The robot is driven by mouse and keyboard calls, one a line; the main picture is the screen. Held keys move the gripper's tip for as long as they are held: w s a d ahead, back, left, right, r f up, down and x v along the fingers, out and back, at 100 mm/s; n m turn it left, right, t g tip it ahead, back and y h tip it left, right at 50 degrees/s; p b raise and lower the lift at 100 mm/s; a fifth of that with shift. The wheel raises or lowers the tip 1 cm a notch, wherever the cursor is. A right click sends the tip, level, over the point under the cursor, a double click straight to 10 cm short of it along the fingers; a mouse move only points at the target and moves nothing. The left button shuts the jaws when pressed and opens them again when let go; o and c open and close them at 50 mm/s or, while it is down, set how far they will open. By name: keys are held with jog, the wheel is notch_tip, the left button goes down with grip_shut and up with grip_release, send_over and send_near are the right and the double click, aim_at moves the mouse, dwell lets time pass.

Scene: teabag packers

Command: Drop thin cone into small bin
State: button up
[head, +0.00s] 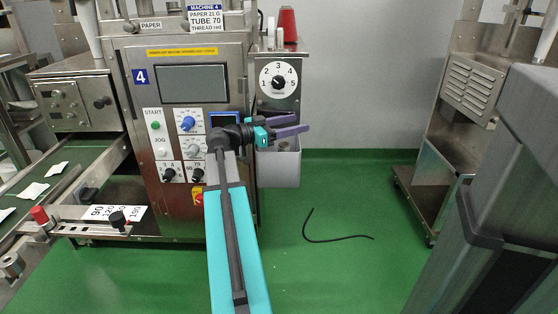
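A grey small bin (279,172) hangs at the right side of machine 4, below the numbered dial. My gripper (301,123) has purple fingers that point right, and in the picture it is just above the bin's opening. The fingers are apart, with a gap between them and no cone visible in it. Slim white upright pieces (271,32) stand on the ledge above the dial; they may be thin cones, but they are too small to tell. Part of the bin's inside is hidden, and I cannot make out clearly what lies in it.
A red cone (287,24) stands on the same ledge. The machine's control panel (190,142) is close behind my arm. A black cable (335,239) lies on the green floor at right.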

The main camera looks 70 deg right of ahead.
jog(key=p+v, duration=0.3)
jog(key=v, duration=1.1)
jog(key=shift+d, duration=0.15)
dwell(0.9)
